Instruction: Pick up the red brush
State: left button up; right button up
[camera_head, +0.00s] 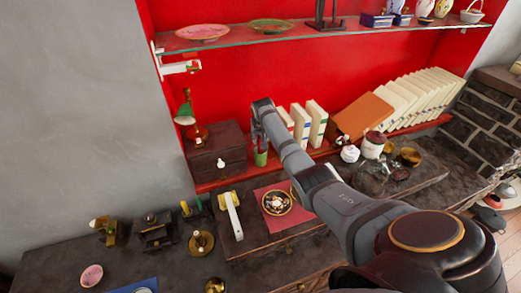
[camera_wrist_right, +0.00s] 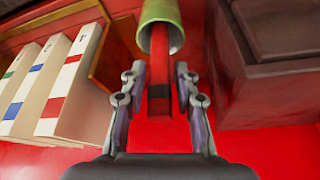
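The red brush (camera_wrist_right: 159,65) has a dark band near its end and stands in a green cup (camera_wrist_right: 160,22). In the head view the green cup (camera_head: 260,158) is on the red lower shelf beside a dark box, and the brush is hard to make out behind my arm. My right gripper (camera_wrist_right: 159,72) is open at the cup's mouth. Its two fingers are on either side of the brush, with a gap showing on both sides. In the head view my right gripper (camera_head: 256,134) is just above the cup. My left gripper is not in view.
A dark wooden box (camera_head: 216,150) stands close to the left of the cup, and upright white books (camera_head: 316,122) stand to the right. A glass shelf (camera_head: 290,34) with plates hangs above. A plate on a red cloth (camera_head: 277,202) lies in front.

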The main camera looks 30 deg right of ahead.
grip_shut()
jog(key=shift+r, duration=0.1)
